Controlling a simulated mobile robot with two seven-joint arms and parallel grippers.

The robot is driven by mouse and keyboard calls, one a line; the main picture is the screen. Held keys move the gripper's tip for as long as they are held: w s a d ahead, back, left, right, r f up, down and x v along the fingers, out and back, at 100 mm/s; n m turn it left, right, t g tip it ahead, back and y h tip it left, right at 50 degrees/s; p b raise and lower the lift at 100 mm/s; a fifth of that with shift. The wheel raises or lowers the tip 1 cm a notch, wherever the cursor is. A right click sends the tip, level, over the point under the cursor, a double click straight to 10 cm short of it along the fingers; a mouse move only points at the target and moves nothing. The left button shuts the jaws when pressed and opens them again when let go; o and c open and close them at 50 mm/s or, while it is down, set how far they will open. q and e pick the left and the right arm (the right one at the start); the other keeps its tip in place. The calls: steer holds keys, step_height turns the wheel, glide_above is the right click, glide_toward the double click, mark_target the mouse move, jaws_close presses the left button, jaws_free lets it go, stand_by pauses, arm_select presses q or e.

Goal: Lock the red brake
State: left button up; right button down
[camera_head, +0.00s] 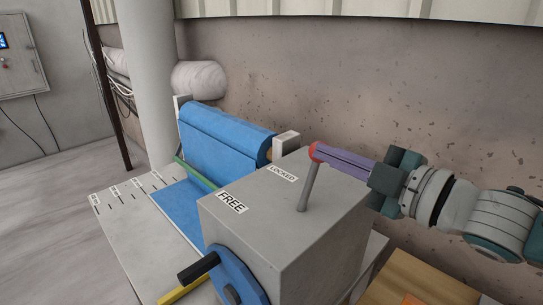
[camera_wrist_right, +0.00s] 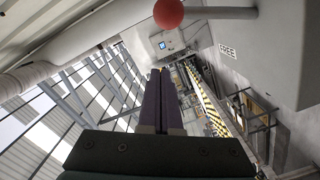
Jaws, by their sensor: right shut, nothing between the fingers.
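The red brake is a lever with a red ball knob (camera_head: 316,152) on a grey rod (camera_head: 308,188). It rises from the top of a grey box (camera_head: 335,210) and leans slightly right in the head view. The box bears the labels "LOCKED" (camera_head: 282,173) and "FREE" (camera_head: 231,202). My right gripper (camera_head: 322,154) is shut and empty, its purple fingers pointing left with the tips at the knob; whether they touch it I cannot tell. In the right wrist view the knob (camera_wrist_right: 168,13) is at the top, beyond the fingertips (camera_wrist_right: 160,72). My left gripper is not in view.
A blue wheel with a black handle (camera_head: 198,267) is on the box's front. A wall (camera_head: 400,100) stands behind. A wooden surface (camera_head: 410,280) is at lower right.

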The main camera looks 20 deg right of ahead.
steer(key=b+v, duration=0.1)
steer(key=v, duration=0.6)
steer(key=shift+s+d, duration=0.2)
steer(key=shift+d, duration=0.05)
steer(key=shift+r, duration=0.15)
steer(key=s+a+f+m+g+h, duration=0.3)
steer(key=s+f+m+g+h, duration=0.35)
steer(key=f+m, duration=0.3)
steer(key=s+a+m+g+y, duration=0.2)
steer(key=s+a+m+g, duration=0.35)
steer(key=s, duration=0.55)
step_height(320, 180, up, 17)
steer(key=n+g+p, duration=0.1)
steer(key=p, duration=1.6)
steer(key=shift+s+a+n+p, duration=0.25)
steer(key=shift+a+n+p, duration=0.05)
steer(key=shift+a+p, duration=0.1)
steer(key=shift+r, duration=0.15)
